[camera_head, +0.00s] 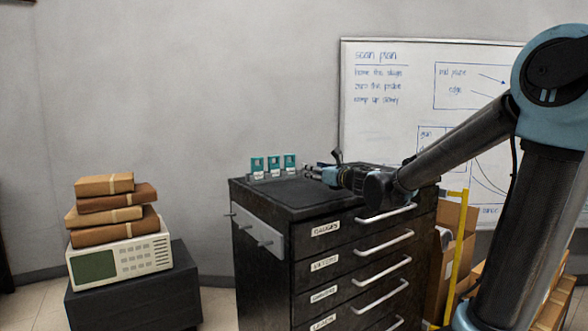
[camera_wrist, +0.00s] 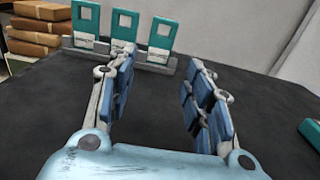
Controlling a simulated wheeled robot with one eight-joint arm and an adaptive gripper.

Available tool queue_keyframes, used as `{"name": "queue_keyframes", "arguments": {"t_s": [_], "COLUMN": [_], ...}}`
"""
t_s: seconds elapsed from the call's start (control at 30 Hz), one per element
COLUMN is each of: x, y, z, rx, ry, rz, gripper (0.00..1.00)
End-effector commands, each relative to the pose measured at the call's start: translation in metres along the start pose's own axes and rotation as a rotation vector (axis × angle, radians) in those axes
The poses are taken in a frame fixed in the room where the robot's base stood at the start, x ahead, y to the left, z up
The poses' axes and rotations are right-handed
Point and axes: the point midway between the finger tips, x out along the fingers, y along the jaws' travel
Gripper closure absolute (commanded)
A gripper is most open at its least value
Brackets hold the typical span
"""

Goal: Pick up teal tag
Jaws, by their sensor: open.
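Three teal tags with white labels stand upright in a row in a grey rack at the back of the black cabinet top: the left tag (camera_head: 257,164), the middle tag (camera_head: 274,162) and the right tag (camera_head: 290,160). In the wrist view the left tag (camera_wrist: 86,16), the middle tag (camera_wrist: 124,25) and the right tag (camera_wrist: 162,35) stand beyond the fingers. My gripper (camera_head: 314,172) is open and empty, low over the cabinet top; it also shows in the wrist view (camera_wrist: 160,82). A gap of bare top lies between the fingers and the rack (camera_wrist: 140,62).
Part of a teal object (camera_wrist: 311,130) shows at the wrist view's right edge. Left of the black cabinet (camera_head: 265,270), stacked brown parcels (camera_head: 108,210) sit on a cream instrument (camera_head: 120,260). A whiteboard (camera_head: 400,120) is behind. The top between gripper and rack is clear.

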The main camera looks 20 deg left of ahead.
Motion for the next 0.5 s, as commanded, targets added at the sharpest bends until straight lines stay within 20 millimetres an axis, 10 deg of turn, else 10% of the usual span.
{"name": "queue_keyframes", "arguments": {"t_s": [0.5], "x": [0.058], "y": [-0.001], "z": [0.000], "rx": [-0.003], "ry": [0.000], "rz": [0.000], "gripper": [0.53]}}
